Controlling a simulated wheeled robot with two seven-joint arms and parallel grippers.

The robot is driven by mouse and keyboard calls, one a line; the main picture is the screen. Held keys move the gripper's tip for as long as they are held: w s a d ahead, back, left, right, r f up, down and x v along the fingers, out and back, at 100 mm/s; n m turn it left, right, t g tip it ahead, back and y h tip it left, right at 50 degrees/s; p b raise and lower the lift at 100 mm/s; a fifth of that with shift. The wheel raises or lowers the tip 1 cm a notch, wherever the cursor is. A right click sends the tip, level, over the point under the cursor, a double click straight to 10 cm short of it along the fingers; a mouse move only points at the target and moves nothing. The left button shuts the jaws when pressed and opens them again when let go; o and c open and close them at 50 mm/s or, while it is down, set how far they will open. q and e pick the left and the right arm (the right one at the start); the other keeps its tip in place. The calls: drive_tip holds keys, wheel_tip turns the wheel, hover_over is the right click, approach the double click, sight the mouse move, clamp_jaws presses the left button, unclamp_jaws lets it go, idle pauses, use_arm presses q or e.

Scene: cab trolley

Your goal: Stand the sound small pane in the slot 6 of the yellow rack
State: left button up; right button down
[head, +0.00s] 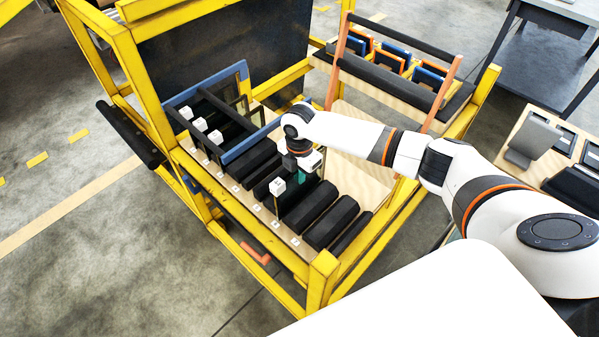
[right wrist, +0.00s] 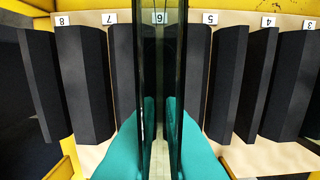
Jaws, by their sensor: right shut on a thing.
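My right gripper (head: 303,172) is over the yellow rack (head: 318,283), pointing down. Its teal fingers (right wrist: 160,125) are shut on a thin dark pane (right wrist: 177,60), seen nearly edge-on in the right wrist view. The pane is upright and lines up with the label 6 (right wrist: 160,18), between black blocks by labels 7 and 5. A white cube (head: 277,186) shows at its upper corner in the head view. Its lower edge is hidden, so I cannot tell whether it touches the slot floor. My left gripper is not in view.
Black blocks (head: 331,222) line the rack on both sides. Several white cubes (head: 200,124) show at the blue-framed left section (head: 240,148). Small blue and orange frames (head: 397,50) stand in the back holder. A grey table (head: 545,50) stands at the back right.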

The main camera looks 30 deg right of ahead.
drive_tip(key=shift+f, duration=0.35)
idle(0.6)
drive_tip(key=c, duration=1.5)
unclamp_jaws()
drive_tip(key=shift+o, duration=0.2)
drive_tip(key=shift+s+f, duration=0.1)
wheel_tip(320, 180, up, 12)
drive_tip(key=shift+r+b, duration=0.1)
drive_tip(key=shift+b, duration=0.75)
